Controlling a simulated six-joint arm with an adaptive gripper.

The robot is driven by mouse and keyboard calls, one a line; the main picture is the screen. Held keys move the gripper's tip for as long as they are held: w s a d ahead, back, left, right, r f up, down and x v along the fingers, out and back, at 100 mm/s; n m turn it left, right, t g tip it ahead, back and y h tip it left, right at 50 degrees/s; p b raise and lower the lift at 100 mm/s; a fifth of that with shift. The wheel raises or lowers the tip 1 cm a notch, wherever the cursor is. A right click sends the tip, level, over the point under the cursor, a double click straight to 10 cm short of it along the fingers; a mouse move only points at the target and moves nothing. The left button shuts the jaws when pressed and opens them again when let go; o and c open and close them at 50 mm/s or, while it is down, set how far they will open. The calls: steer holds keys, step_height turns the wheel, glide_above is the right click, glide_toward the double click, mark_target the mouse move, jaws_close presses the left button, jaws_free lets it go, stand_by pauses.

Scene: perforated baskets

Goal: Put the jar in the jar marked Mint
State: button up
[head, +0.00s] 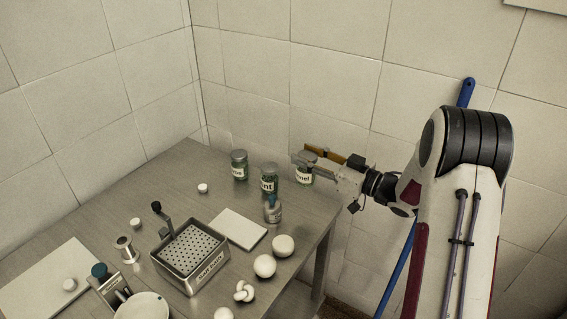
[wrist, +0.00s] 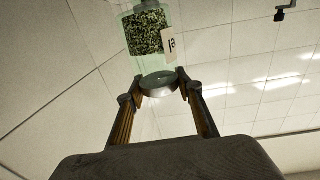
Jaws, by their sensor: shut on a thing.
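My gripper (head: 308,157) is shut on the lid of a glass jar (head: 305,176) near the back right of the table. Its white label is partly hidden and shows letters like "nel". In the wrist view the fingers (wrist: 157,88) sit on either side of the jar's metal lid, and the jar (wrist: 148,35) shows dark green bits inside and part of its label. Just left of it stands an upright jar (head: 269,179) with a label ending in "nt". I cannot tell whether the held jar touches the table.
Another labelled jar (head: 239,165) stands at the back left. A small bottle (head: 272,211) stands in front of the "nt" jar. A perforated metal basket (head: 190,252), a white board (head: 239,229) and white balls (head: 265,266) are nearer. The tiled wall is close behind.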

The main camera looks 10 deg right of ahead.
steer(key=w+a+r, duration=0.5)
steer(key=a+r, duration=0.2)
steer(key=a, duration=0.3)
steer(key=w+r, duration=0.1)
steer(key=w+d+m+t+h, duration=0.1)
steer(key=w, duration=0.1)
steer(key=w+r+h, duration=0.1)
steer(key=w, duration=0.1)
steer(key=shift+d+r+m+t, duration=0.25)
steer(key=shift+r+m+t, duration=0.05)
step_height(320, 180, down, 6)
steer(key=shift+f, duration=0.15)
steer(key=shift+f, duration=1.85)
